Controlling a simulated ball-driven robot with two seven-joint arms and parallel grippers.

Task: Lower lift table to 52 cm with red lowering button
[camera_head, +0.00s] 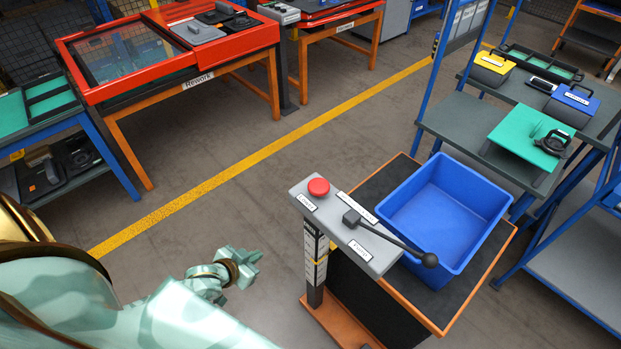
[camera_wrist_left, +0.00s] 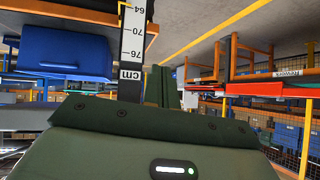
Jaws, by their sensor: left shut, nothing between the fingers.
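The lift table (camera_head: 377,188) has a dark top with an orange edge. A blue crate (camera_head: 481,201) stands on it. A grey control panel (camera_head: 348,226) on a post carries the red lowering button (camera_head: 319,187), beside a label that seems to read "Lower", and a black pump lever (camera_head: 392,238). A white height scale (camera_head: 312,246) runs down the post, with a yellow mark on it. The scale also shows upside down in the left wrist view (camera_wrist_left: 133,37). My left gripper (camera_head: 253,264) is shut and empty, left of the post and apart from the button. My right gripper is out of view.
An orange-red rework table (camera_head: 232,47) stands at the back left and a blue-framed bench (camera_head: 85,122) at the far left. A shelf with tool boxes (camera_head: 570,103) is at the right. The floor around my left gripper is clear, with a yellow line (camera_head: 215,182) crossing it.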

